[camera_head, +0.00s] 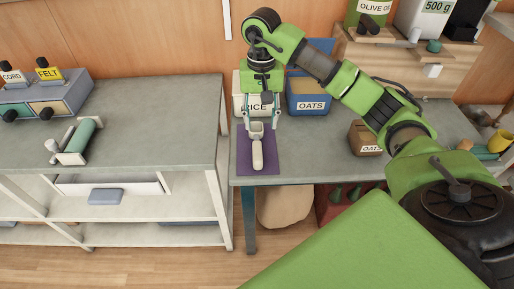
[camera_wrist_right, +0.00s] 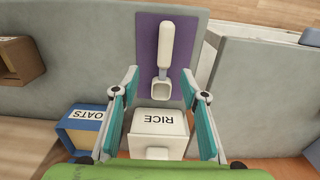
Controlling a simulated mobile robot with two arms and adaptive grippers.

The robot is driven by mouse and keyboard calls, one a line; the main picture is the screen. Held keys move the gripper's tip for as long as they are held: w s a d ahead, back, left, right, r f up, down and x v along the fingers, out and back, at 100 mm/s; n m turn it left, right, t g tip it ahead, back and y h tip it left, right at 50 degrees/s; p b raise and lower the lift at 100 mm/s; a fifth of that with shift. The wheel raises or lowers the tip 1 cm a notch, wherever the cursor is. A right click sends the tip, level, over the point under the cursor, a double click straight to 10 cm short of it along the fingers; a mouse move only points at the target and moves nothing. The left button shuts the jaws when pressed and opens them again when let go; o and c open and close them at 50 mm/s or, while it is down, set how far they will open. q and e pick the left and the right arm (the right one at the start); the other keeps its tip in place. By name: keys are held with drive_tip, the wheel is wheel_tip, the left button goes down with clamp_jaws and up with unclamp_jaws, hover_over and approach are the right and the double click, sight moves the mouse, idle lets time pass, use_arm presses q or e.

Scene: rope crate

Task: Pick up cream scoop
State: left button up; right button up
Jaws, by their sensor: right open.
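The cream scoop (camera_head: 257,150) lies on a purple mat (camera_head: 243,168) near the left edge of the right-hand table, its handle toward the table's front edge. It also shows in the right wrist view (camera_wrist_right: 167,45), with its square cup nearer my gripper. My right gripper (camera_head: 261,122) points down over the cup end of the scoop. In the wrist view its two teal-padded fingers (camera_wrist_right: 164,85) are spread wide, with nothing between the pads in contact. The height of the fingertips above the scoop is hard to tell. My left gripper is not in view.
A white RICE bin (camera_head: 241,98) and a blue OATS bin (camera_head: 309,98) stand just behind the mat. A brown box (camera_head: 364,140) stands to the right. A gap separates this table from the grey workbench (camera_head: 150,120) at left.

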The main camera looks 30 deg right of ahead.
sight(257, 146)
wheel_tip(257, 146, down, 7)
drive_tip(key=shift+p, duration=0.45)
drive_tip(key=shift+w+a+f+p, duration=0.1)
drive_tip(key=shift+a+f+p, duration=0.2)
drive_tip(key=shift+f, duration=0.25)
drive_tip(key=f, duration=0.2)
drive_tip(key=f+p, duration=0.1)
drive_tip(key=shift+w+f, duration=0.3)
drive_tip(key=shift+f, duration=0.45)
drive_tip(key=shift+c, duration=0.3)
clamp_jaws()
